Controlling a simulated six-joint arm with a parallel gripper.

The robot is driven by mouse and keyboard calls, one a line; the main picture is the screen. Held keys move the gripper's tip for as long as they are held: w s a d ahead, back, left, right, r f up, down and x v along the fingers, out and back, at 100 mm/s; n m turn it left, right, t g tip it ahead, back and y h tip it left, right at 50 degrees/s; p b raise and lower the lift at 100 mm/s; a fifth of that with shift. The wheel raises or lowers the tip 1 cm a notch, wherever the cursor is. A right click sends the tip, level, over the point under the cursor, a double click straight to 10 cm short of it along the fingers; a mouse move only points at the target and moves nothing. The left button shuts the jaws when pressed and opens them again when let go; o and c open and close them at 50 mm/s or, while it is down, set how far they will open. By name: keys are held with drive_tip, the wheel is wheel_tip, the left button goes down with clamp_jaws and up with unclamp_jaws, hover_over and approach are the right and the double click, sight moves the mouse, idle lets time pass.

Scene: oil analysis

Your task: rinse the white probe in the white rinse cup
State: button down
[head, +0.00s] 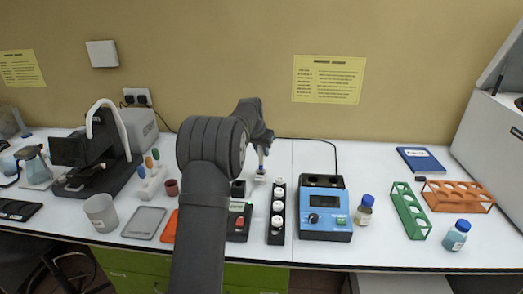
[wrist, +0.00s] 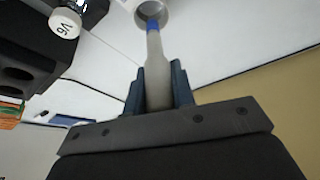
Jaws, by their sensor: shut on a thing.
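My gripper (wrist: 158,88) is shut on the pale grey-white probe (wrist: 154,62), which has a blue band near its far end. In the wrist view the probe's end points into the mouth of the white rinse cup (wrist: 168,15). I cannot tell how deep the end is or whether it touches the cup. In the head view my gripper (head: 264,138) is above the back middle of the bench, partly behind my arm. The probe (head: 261,160) hangs down from it, blue part low, over the small white cup (head: 260,178).
A black rack with white-capped vials (head: 278,225) stands just in front right of the cup. A blue meter (head: 325,222) is further right, and a black box with a red switch (head: 238,222) is in front left. A green rack (head: 410,210) and orange rack (head: 458,195) stand far right.

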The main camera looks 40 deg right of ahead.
sight(262, 157)
drive_tip(key=shift+f, duration=0.25)
drive_tip(key=shift+f, duration=1)
drive_tip(key=shift+f, duration=0.45)
drive_tip(key=shift+f, duration=0.75)
drive_tip(key=shift+f, duration=0.15)
idle(1.6)
drive_tip(key=shift+r, duration=3.9)
